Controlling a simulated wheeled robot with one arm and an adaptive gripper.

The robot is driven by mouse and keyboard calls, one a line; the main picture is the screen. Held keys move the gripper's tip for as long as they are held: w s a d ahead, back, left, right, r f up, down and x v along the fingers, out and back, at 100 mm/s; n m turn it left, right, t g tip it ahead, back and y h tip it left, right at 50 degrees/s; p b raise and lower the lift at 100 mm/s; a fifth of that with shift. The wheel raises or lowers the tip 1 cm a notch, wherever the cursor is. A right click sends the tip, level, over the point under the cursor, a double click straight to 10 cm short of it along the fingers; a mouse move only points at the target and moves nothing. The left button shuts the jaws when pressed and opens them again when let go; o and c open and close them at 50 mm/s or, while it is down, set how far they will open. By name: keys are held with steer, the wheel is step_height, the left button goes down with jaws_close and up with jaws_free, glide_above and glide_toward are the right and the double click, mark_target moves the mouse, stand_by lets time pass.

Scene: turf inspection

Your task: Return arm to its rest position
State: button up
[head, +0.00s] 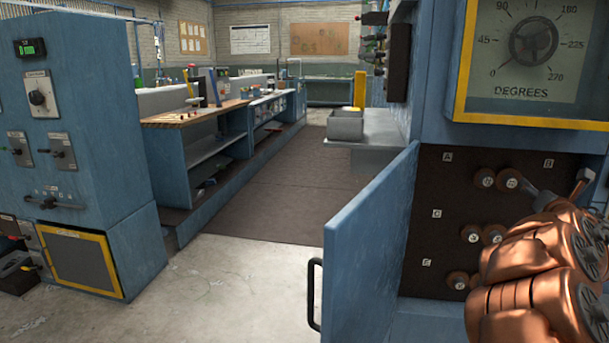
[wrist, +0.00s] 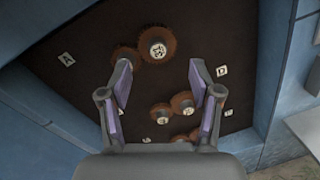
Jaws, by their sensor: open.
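My gripper (wrist: 160,78) is open in the wrist view, its two purple-padded fingers spread apart with nothing held between them. It faces a dark panel (wrist: 92,38) bearing brown toothed gears, and the upper gear pair (wrist: 157,44) shows just beyond the fingertips. More gears (wrist: 182,104) show between the fingers, apart from the pads as far as I can see. In the head view my copper-coloured arm reaches in at the right, in front of the same panel (head: 425,220), and covers part of it. The gripper itself is mostly hidden there.
An open blue door (head: 372,250) with a black handle (head: 315,293) stands left of the panel. A yellow-framed degrees dial (head: 533,45) is above the panel. A blue control cabinet (head: 75,130) stands at the left, a workbench (head: 195,115) behind it. The floor (head: 235,270) between is clear.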

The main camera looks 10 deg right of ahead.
steer(key=s+a+r+m+g+h+p, duration=0.25)
steer(key=r+m+h+p, duration=0.2)
steer(key=r+m, duration=0.4)
steer(key=s+a+r+m+g+p, duration=0.3)
steer(key=s+a+m+g+p, duration=0.25)
steer(key=s+m, duration=0.2)
steer(key=s+a+f+m+g+y+p, duration=0.4)
steer(key=s+a, duration=0.3)
steer(key=a, duration=0.6)
steer(key=s+a+f+m+g+y+p, duration=0.15)
steer(key=s+a+m+y+p, duration=0.4)
steer(key=a, duration=0.65)
steer(key=s+a+m+g+y+p, duration=0.1)
steer(key=s+a+g+p, duration=0.3)
steer(key=s+a, duration=1.2)
steer(key=shift+s+f+g+y+p, duration=0.3)
steer(key=shift+s+y+p, duration=0.45)
steer(key=shift+p, duration=0.4)
steer(key=shift+w, duration=0.1)
